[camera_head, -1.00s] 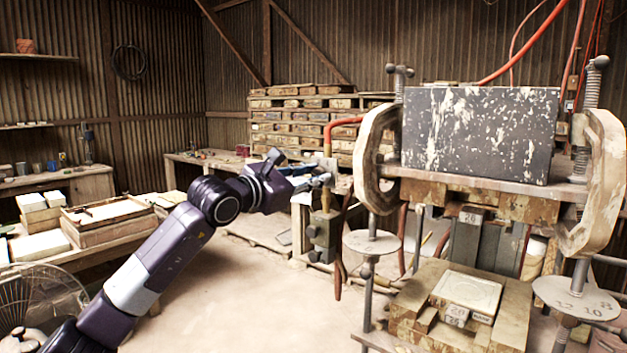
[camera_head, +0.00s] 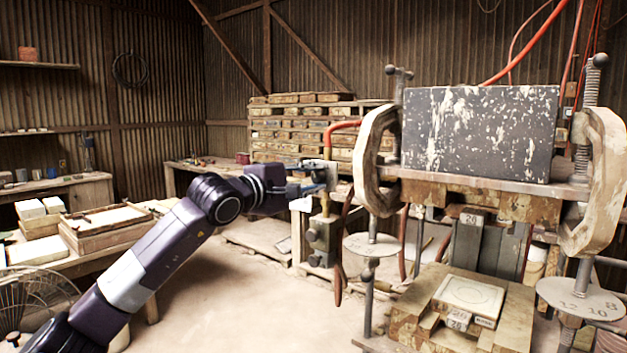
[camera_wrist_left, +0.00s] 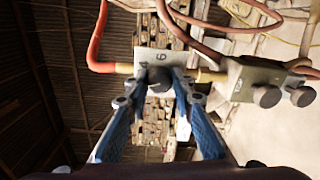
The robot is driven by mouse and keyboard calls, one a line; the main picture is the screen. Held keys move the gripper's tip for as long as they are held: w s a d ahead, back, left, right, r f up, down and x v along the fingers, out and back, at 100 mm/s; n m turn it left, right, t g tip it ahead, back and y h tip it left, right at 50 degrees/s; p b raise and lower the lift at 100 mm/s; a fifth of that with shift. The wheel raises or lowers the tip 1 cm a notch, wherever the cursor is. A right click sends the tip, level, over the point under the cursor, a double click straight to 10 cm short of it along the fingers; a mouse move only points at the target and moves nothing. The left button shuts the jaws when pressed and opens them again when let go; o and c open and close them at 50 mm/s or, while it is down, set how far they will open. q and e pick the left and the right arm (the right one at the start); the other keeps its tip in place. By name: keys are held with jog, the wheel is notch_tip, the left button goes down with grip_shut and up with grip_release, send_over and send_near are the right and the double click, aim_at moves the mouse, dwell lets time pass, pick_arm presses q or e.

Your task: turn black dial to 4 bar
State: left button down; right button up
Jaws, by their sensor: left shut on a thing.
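The black dial (camera_wrist_left: 159,78) sits on a pale metal plate (camera_wrist_left: 150,58) in the left wrist view. The digits 4 and 6 can be made out on the plate above the dial; any pointer mark on the dial is too small to tell. My left gripper (camera_wrist_left: 160,84) has its two blue fingers shut on the dial from both sides. In the head view my left gripper (camera_head: 322,181) reaches the plate in front of the press, and hides the dial there. My right gripper is not in view.
Below the dial plate hangs a grey valve box (camera_head: 322,238) with knobs; it also shows in the wrist view (camera_wrist_left: 262,82). A red hose (camera_head: 343,125) runs to the fitting. The press with its speckled dark block (camera_head: 480,133) stands close on the right.

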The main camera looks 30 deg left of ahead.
pick_arm(q)
jog(key=m, duration=0.4)
jog(key=shift+f+m, duration=0.1)
jog(key=shift+m, duration=0.2)
jog(key=shift+d+f+m, duration=0.1)
jog(key=shift+m, duration=2.1)
jog(key=shift+f, duration=0.1)
jog(key=c, duration=1.7)
grip_release()
jog(key=shift+o, duration=0.2)
jog(key=shift+r, duration=0.2)
jog(key=shift+s, duration=0.15)
jog(key=s, duration=1.1)
jog(key=shift+s+a, duration=0.4)
jog(key=shift+r, duration=0.1)
